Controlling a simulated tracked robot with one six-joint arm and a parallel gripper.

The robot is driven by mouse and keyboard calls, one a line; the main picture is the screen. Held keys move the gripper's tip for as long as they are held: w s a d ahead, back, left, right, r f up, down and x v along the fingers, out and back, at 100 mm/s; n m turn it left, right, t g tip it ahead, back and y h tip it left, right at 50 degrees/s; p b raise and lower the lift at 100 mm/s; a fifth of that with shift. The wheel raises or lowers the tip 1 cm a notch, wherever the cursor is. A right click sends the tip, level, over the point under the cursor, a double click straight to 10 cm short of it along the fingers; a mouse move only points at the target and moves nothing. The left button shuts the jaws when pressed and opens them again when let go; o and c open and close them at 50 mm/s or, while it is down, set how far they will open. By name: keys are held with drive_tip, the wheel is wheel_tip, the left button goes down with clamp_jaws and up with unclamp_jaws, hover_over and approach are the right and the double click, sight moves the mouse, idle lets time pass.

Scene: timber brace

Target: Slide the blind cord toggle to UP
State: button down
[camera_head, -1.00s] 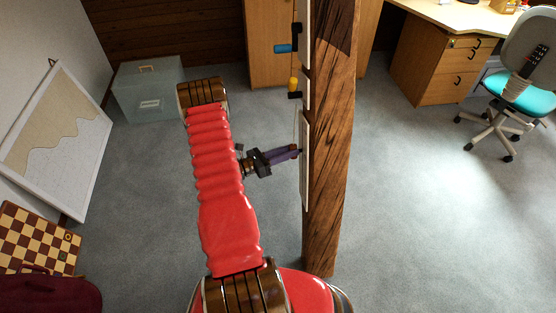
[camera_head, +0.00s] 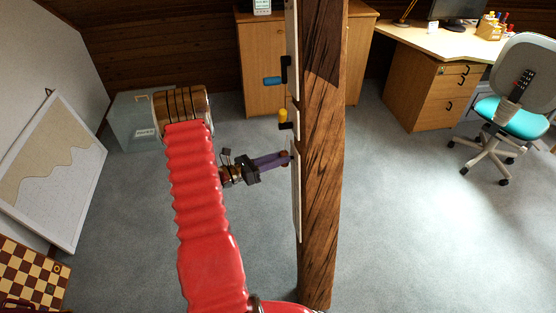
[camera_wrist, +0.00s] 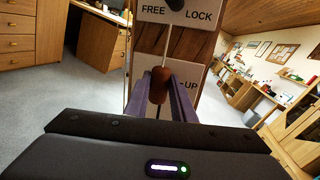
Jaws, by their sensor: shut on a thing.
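The blind cord toggle is a brown, rounded bead (camera_wrist: 160,86) on a thin cord (camera_wrist: 170,42), seen in the wrist view. My gripper (camera_wrist: 162,98) has its two purple fingers closed on it, one on each side. The white plate (camera_wrist: 150,70) behind it carries the word UP, partly covered, which appears just right of the toggle. In the head view my gripper (camera_head: 287,159) reaches right to the upper part of the lower white plate on the timber post (camera_head: 325,150). The toggle (camera_head: 284,155) shows small at the fingertips.
Above, the post carries a yellow handle (camera_head: 283,115) and a blue handle (camera_head: 272,81). The wrist view shows a FREE/LOCK plate (camera_wrist: 178,15) with a dark knob. A desk (camera_head: 425,85) and a chair (camera_head: 500,108) stand right; carpet around the post is clear.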

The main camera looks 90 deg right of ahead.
drive_tip(key=shift+w+d+r, duration=0.15)
drive_tip(key=shift+w+r, duration=0.1)
drive_tip(key=shift+r, duration=0.15)
drive_tip(key=c, duration=1.8)
unclamp_jaws()
drive_tip(key=shift+c, duration=0.2)
drive_tip(key=o, duration=0.3)
drive_tip(key=shift+f, duration=0.15)
drive_tip(key=v, duration=1.4)
drive_tip(key=shift+s+f, duration=0.1)
drive_tip(key=shift+f, duration=0.05)
